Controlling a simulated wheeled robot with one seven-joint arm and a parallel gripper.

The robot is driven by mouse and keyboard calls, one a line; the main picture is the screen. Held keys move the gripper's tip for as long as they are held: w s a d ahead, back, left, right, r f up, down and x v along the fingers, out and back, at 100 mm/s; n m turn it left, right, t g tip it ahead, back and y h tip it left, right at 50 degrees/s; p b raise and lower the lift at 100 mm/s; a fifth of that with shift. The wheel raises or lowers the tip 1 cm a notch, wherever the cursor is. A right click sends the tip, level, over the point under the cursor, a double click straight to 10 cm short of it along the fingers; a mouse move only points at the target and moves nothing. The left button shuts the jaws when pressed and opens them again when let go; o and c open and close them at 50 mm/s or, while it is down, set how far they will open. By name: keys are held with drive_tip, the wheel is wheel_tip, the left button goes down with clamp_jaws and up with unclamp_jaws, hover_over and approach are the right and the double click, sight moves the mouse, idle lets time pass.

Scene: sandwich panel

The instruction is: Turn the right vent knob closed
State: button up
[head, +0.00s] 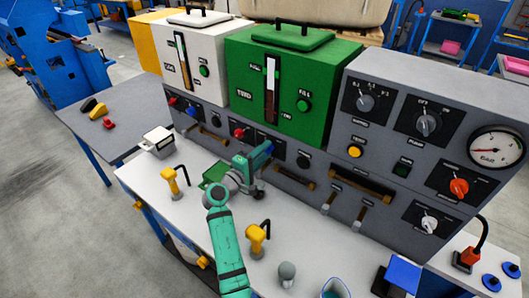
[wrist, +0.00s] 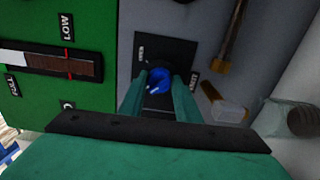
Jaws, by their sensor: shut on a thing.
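The blue knob (wrist: 160,78) sits on a dark plate (wrist: 180,52) on the grey panel, in the wrist view. Small white labels are at the plate's left and right, too small to read surely. My gripper (wrist: 157,92) has its two green fingers on either side of the knob, shut on it. A light mark shows on the knob's face; its exact turn is hard to tell. In the head view my gripper (head: 266,152) reaches the panel front below the green tank, and my gripper and wrist hide the knob there.
The green tank (head: 300,95) with its level gauge stands above the panel. A red knob (head: 239,132) is to the left, a black knob (head: 303,161) to the right.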

drive_tip(key=o, duration=1.1)
drive_tip(key=shift+c, duration=0.2)
drive_tip(key=v, duration=1.1)
drive_tip(key=shift+w+f, duration=0.1)
